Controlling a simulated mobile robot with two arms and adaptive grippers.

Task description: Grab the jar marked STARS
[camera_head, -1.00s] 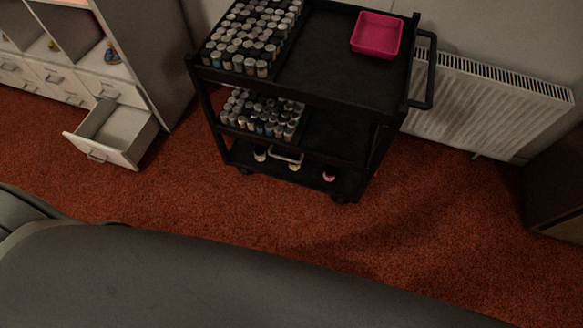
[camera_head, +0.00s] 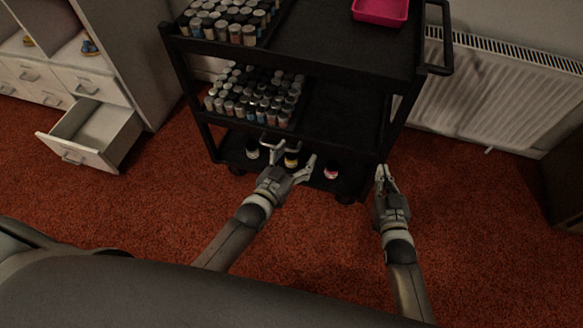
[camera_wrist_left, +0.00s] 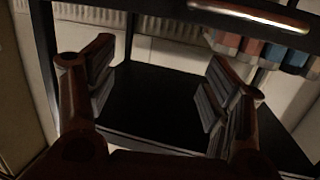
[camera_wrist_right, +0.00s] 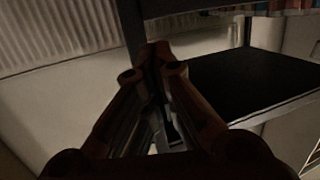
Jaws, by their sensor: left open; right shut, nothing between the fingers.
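Three small jars stand on the bottom shelf (camera_head: 312,179) of a black cart: a left jar (camera_head: 252,151), a middle jar (camera_head: 291,161) with a yellowish band, and a right jar (camera_head: 331,173) with pink. No marking is legible, so I cannot tell which is STARS. My left gripper (camera_head: 294,157) is open and empty, and its fingers appear on either side of the middle jar in the head view. In the left wrist view the gap between its fingers (camera_wrist_left: 158,85) shows only dark shelf. My right gripper (camera_head: 382,170) is shut and empty beside the cart's right front post.
The upper shelves hold many lidded jars (camera_head: 255,95) in rows, and a pink tray (camera_head: 380,11) sits on top. An open drawer (camera_head: 90,133) juts out left. A radiator (camera_head: 480,95) stands right. Red carpet in front is clear.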

